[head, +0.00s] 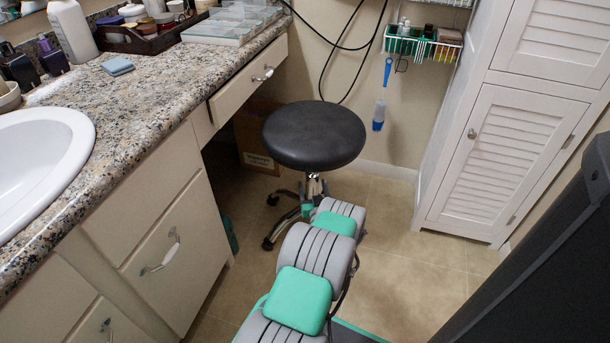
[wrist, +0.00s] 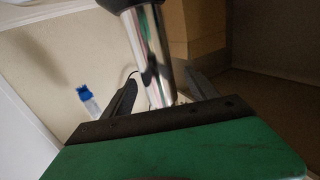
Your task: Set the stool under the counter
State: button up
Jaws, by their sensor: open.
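The stool (head: 314,133) has a round black seat, a chrome post and a wheeled base. It stands upright on the floor at the mouth of the open knee space, just right of and in front of the counter (head: 150,85). The counter has a speckled granite top and a drawer (head: 247,80) above that space. In the wrist view my gripper (wrist: 161,78) is open, with one finger on each side of the chrome post (wrist: 148,55). I cannot tell whether either finger touches it. In the head view my arm hides the gripper and part of the stool's base.
A cardboard box (head: 255,145) stands in the knee space behind the stool. Cables (head: 326,70) hang on the back wall beside a wire basket (head: 423,46). A white louvred cabinet (head: 510,140) stands at right. Tiled floor (head: 400,270) is clear between it and my arm.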

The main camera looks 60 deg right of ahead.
jog(key=b+x, duration=0.2)
jog(key=x, duration=0.3)
jog(key=shift+w+d+f, duration=0.1)
jog(key=shift+d, duration=0.3)
jog(key=shift+w+d, duration=0.1)
jog(key=shift+d, duration=0.1)
jog(key=shift+c, duration=0.3)
grip_shut()
